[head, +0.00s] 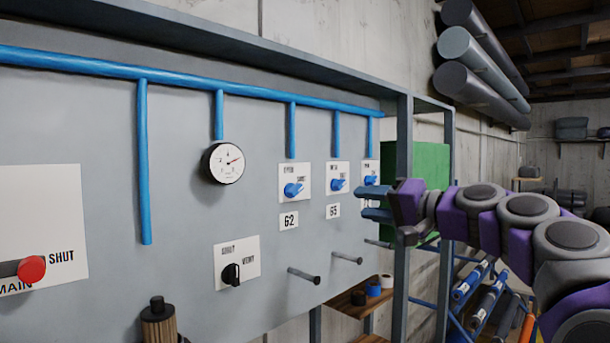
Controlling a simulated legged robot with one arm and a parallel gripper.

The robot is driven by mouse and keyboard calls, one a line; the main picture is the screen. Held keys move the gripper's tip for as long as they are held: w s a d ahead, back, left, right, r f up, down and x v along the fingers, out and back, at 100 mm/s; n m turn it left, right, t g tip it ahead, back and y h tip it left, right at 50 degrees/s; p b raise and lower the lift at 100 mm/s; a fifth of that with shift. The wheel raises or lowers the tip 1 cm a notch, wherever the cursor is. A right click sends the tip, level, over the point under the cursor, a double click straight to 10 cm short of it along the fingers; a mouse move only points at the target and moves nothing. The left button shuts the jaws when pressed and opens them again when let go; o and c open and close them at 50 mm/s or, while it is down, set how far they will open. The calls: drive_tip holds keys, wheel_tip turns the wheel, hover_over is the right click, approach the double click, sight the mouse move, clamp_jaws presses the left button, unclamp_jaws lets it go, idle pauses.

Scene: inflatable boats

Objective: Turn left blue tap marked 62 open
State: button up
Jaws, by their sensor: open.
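The blue tap (293,189) sits on a white plate above a label (288,221) that reads 62. Its blue handle lies roughly sideways, and the lettering on its plate is too small to read surely. My gripper (366,202) is open and empty, well to the right of this tap and apart from it. Its two blue-grey fingers point left, in front of the rightmost tap (370,180), and partly hide that tap's plate and label.
A middle blue tap (338,184) sits between the 62 tap and my gripper. Grey pegs (304,275) stick out below. A gauge (223,162), black switch (231,274) and red knob (31,269) are further left. A grey frame post (402,220) stands beside my gripper.

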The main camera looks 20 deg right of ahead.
drive_tip(key=d, duration=0.2)
drive_tip(key=p, duration=0.2)
approach(298, 193)
drive_tip(key=a, duration=0.4)
drive_tip(key=w+d+p, duration=0.1)
drive_tip(key=w+d, duration=0.4)
drive_tip(key=w, duration=0.2)
drive_tip(key=a, duration=0.4)
drive_tip(key=w+a, duration=0.1)
drive_tip(key=a, duration=0.1)
drive_tip(key=shift+a+r, duration=0.3)
drive_tip(key=shift+a, duration=0.1)
drive_tip(key=shift+s+d, duration=0.1)
drive_tip(key=shift+d, duration=0.35)
drive_tip(key=shift+c, duration=0.3)
drive_tip(key=d, duration=0.2)
drive_tip(key=shift+w+d+f, duration=0.25)
drive_tip(key=shift+w+d, duration=0.05)
drive_tip(key=shift+w, duration=0.05)
drive_tip(key=c, duration=0.3)
drive_tip(key=shift+s+d, duration=0.15)
drive_tip(key=c, duration=0.3)
drive_tip(key=shift+s+a, duration=0.1)
drive_tip(key=shift+a, duration=0.35)
clamp_jaws()
